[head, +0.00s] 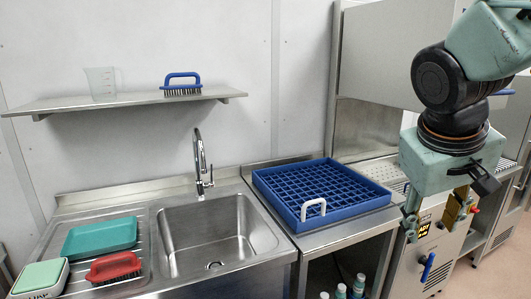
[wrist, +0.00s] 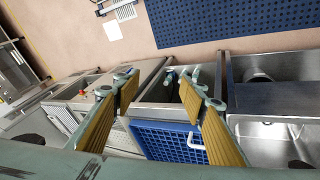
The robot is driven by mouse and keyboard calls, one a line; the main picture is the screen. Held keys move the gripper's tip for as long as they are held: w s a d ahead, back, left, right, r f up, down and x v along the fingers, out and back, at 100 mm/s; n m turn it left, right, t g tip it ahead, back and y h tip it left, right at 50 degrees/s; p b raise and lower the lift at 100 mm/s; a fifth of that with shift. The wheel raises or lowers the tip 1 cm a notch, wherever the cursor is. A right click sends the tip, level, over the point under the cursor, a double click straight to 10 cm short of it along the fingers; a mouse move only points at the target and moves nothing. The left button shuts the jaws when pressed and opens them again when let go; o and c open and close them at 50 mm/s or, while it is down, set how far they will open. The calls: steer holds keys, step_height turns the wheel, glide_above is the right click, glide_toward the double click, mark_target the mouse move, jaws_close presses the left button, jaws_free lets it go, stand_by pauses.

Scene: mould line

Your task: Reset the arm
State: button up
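My gripper (head: 434,222) hangs from my arm at the right of the head view, in front of the dishwasher machine and to the right of the blue rack. In the wrist view my gripper (wrist: 163,98) shows two yellow-padded fingers spread wide, with nothing between them. It is open and empty, pointing down. The blue dish rack (head: 290,182) with a white handle lies on the steel table left of my gripper; the blue rack (wrist: 165,140) shows below and between the fingers in the wrist view.
A steel sink (head: 215,240) with a tall tap (head: 202,160) is left of the rack. A teal tray (head: 100,237), red brush (head: 113,267) and white-green box (head: 40,277) lie on the drainboard. A wall shelf (head: 125,102) holds a clear jug (head: 102,82) and blue brush (head: 182,84).

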steer(key=s+a+y, duration=0.1)
steer(key=s+a, duration=0.5)
steer(key=s, duration=0.4)
steer(key=s+a+r+y, duration=0.1)
steer(key=s+a+y, duration=0.1)
steer(key=s+a, duration=0.4)
steer(key=shift+s+a+y+p, duration=0.3)
steer(key=shift+s+a+p, duration=0.1)
steer(key=shift+s, duration=1.75)
steer(key=shift+r, duration=0.1)
